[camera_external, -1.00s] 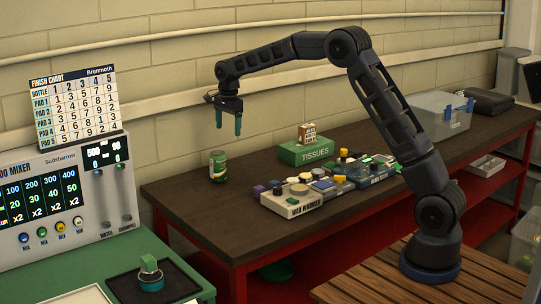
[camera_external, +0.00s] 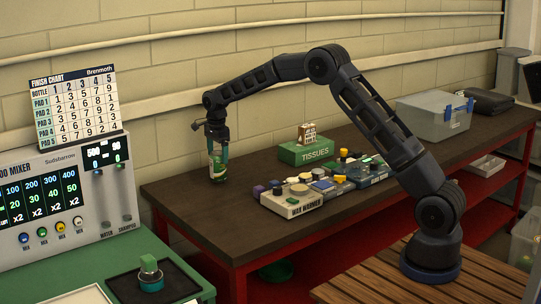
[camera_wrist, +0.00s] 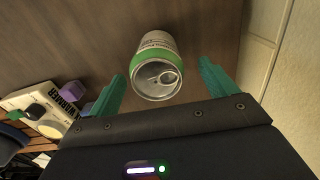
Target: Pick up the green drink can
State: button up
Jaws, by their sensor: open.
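The green drink can (camera_external: 217,168) stands upright on the dark wooden bench (camera_external: 200,216). Its body is green with a pale band and its top is silver. My gripper (camera_external: 217,152) is above and around the upper part of the can in the external view, fingers pointing down. In the wrist view the can (camera_wrist: 156,68) shows its lid and pull tab between the two green fingers of my gripper (camera_wrist: 163,85). The fingers are open, with a gap on each side of the can. Part of the can is hidden behind the fingers in the external view.
A wax warmer tray (camera_external: 290,207) with several coloured items is right of the can. A green tissue box (camera_external: 305,153) stands behind it. The mixer machine (camera_external: 65,200) stands at left. Bench around the can is bare.

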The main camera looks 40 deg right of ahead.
aim_at(221, 164)
notch_tip(221, 164, down, 5)
jog(key=shift+s+a+r, duration=0.1)
jog(key=shift+s, duration=0.05)
jog(key=shift+c, duration=0.5)
jog(key=c, duration=1.2)
